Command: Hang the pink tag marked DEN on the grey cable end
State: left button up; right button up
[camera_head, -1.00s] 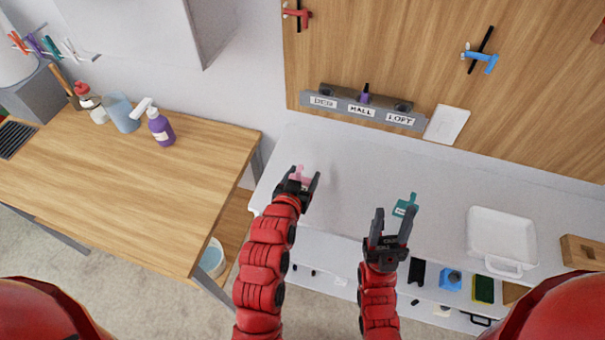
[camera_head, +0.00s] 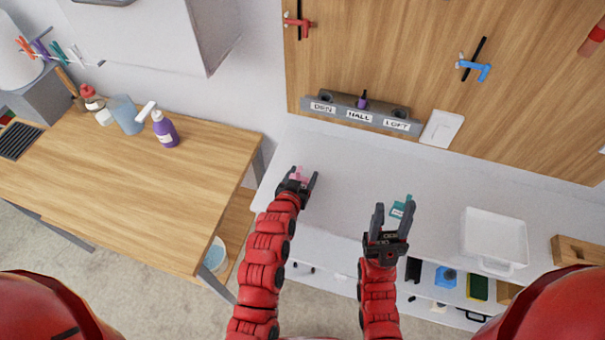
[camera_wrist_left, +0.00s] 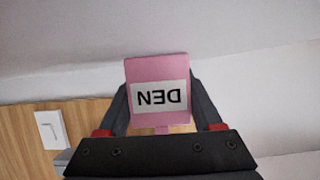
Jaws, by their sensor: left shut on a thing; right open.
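The pink tag (camera_head: 298,173) is held in my left gripper (camera_head: 304,181), above the white worktop near its left end. In the left wrist view the tag (camera_wrist_left: 157,72) stands between the fingers, its white DEN label upside down in the picture. My right gripper (camera_head: 393,212) is open and empty. A grey rack (camera_head: 343,113) at the foot of the wooden board has DEN, HALL and LOFT labels. Something dark purple (camera_head: 362,100) stands up at HALL; the DEN and LOFT places show dark round openings. I cannot make out a grey cable end.
A teal tag (camera_head: 399,209) lies on the worktop just beyond my right gripper. A white bin (camera_head: 494,238) stands to the right. A white switch plate (camera_head: 442,129) is beside the rack. A wooden table (camera_head: 130,190) with bottles is at the left. The worktop's middle is clear.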

pick_arm(q)
jog(key=o, duration=1.4)
jog(key=shift+f, duration=0.1)
jog(key=shift+c, duration=0.2)
